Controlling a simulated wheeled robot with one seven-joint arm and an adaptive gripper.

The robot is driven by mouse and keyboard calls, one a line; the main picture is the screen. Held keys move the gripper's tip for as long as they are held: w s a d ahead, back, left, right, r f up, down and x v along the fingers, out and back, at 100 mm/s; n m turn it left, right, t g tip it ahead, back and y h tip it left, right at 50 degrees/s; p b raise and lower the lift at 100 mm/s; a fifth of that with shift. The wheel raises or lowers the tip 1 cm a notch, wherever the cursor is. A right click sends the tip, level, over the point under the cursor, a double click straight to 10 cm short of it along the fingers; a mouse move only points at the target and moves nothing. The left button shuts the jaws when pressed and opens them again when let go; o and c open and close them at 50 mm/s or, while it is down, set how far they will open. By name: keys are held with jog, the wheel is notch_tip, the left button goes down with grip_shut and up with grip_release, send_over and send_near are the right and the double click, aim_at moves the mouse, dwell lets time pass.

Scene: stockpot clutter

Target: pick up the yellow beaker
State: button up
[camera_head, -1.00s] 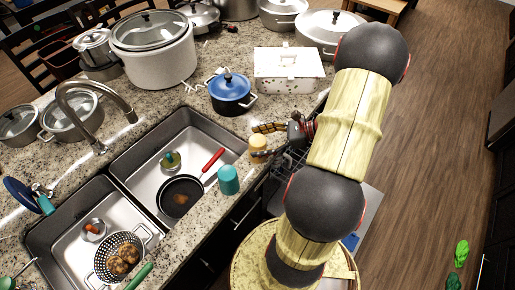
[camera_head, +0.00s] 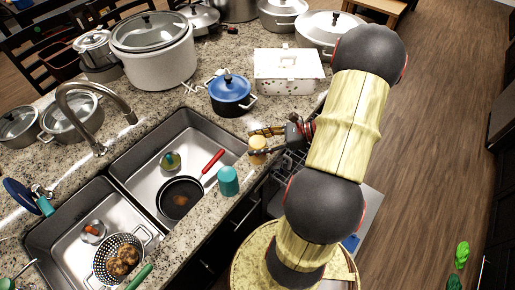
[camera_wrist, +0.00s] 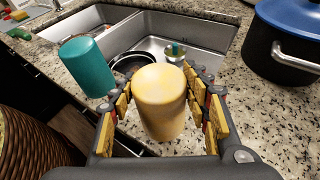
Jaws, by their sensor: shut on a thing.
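The yellow beaker (camera_head: 257,146) stands at the front edge of the granite counter, right of the sink. In the wrist view the yellow beaker (camera_wrist: 160,100) is upside down or closed at the top, upright between the fingers. My gripper (camera_head: 265,143) reaches in from the right and is shut on it, with a finger on each side. In the wrist view my gripper (camera_wrist: 162,98) has yellow pads along both sides of the beaker. I cannot tell whether its base touches the counter.
A teal beaker (camera_head: 228,181) stands close by on the left; it also shows in the wrist view (camera_wrist: 86,66). A blue-lidded pot (camera_head: 231,95) is behind. The sink (camera_head: 140,160) holds a black pan (camera_head: 180,198). A white box (camera_head: 288,72) sits at the back.

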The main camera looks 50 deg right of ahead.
jog(key=shift+c, duration=1.3)
